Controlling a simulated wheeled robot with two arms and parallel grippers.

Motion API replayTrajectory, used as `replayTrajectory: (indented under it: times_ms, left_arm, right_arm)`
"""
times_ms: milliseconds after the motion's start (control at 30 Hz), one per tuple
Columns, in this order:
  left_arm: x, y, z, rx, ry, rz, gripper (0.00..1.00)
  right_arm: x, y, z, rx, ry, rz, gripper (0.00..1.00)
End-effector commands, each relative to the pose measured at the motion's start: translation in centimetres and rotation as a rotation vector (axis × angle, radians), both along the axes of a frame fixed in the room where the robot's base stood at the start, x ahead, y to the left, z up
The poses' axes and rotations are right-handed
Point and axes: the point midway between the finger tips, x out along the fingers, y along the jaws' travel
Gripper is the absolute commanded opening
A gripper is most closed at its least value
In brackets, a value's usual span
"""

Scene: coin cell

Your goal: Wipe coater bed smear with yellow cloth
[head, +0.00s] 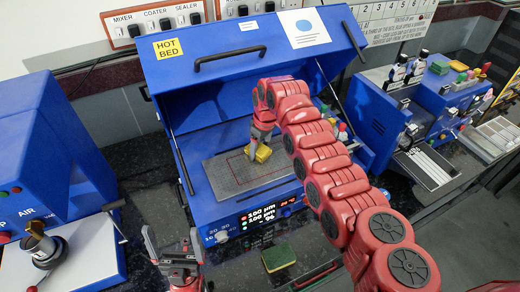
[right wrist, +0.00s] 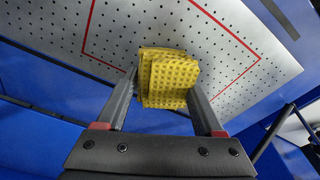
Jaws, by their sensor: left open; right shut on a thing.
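The yellow cloth (right wrist: 167,78) is folded and held between the two fingers of my right gripper (right wrist: 165,100). In the head view the cloth (head: 263,154) is at the perforated metal coater bed (head: 225,180), inside its red outline; I cannot tell whether it touches the surface. My right gripper (head: 255,150) is shut on it. No smear is discernible on the bed; the cloth and gripper hide part of it. My left gripper (head: 172,245) is open and empty, in front of the blue coater at the lower left.
The coater's blue lid (head: 250,55) with a "HOT BED" label stands open above the bed. A yellow-green sponge (head: 278,257) lies on the dark counter in front. A blue machine with a metal cup (head: 40,245) stands left. Other blue equipment (head: 385,100) and colored items stand right.

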Motion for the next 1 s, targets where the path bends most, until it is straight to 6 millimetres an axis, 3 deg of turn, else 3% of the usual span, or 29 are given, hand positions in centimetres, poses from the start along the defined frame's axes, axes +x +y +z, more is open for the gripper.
replayTrajectory:
  times_ms: [500,1000]
  left_arm:
    - [0.0,0.0,-0.3,0.000,0.000,0.000,0.99]
    - [0.0,0.0,-0.3,0.000,0.000,0.000,0.99]
  right_arm:
    - [0.0,0.0,5.3,0.000,-0.002,0.001,0.10]
    - [0.1,0.0,6.5,0.001,-0.004,0.001,0.10]
